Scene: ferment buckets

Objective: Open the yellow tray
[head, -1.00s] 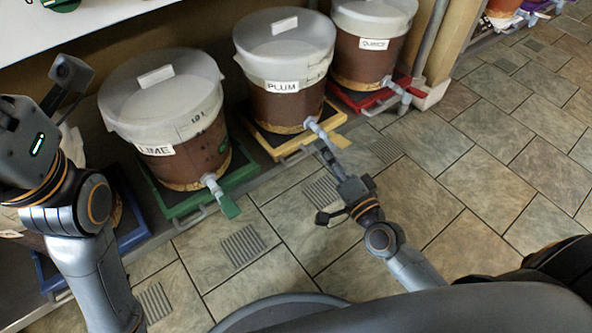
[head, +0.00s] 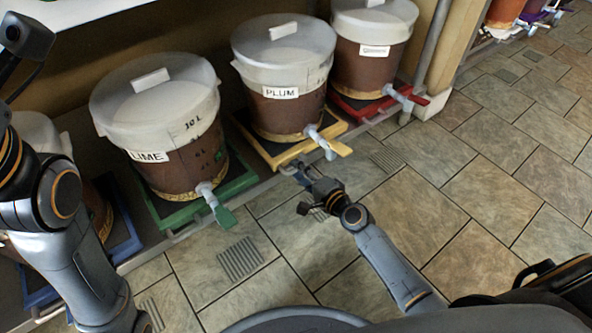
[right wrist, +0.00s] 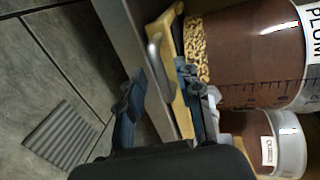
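The yellow tray (head: 283,152) lies under the PLUM bucket (head: 284,80), low at the floor's edge. Its front and a short metal handle (right wrist: 157,60) show in the right wrist view. My right gripper (head: 297,172) is at the front of this tray, at the handle. In the right wrist view my right gripper (right wrist: 162,100) is open, with one finger on each side of the handle's line. I cannot tell whether a finger touches the handle.
A green tray (head: 178,217) under the LIME bucket (head: 170,160) lies to the left. A red tray (head: 352,106) lies to the right. The bucket's tap (head: 325,143) juts out above the yellow tray. The tiled floor (head: 470,190) in front is free.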

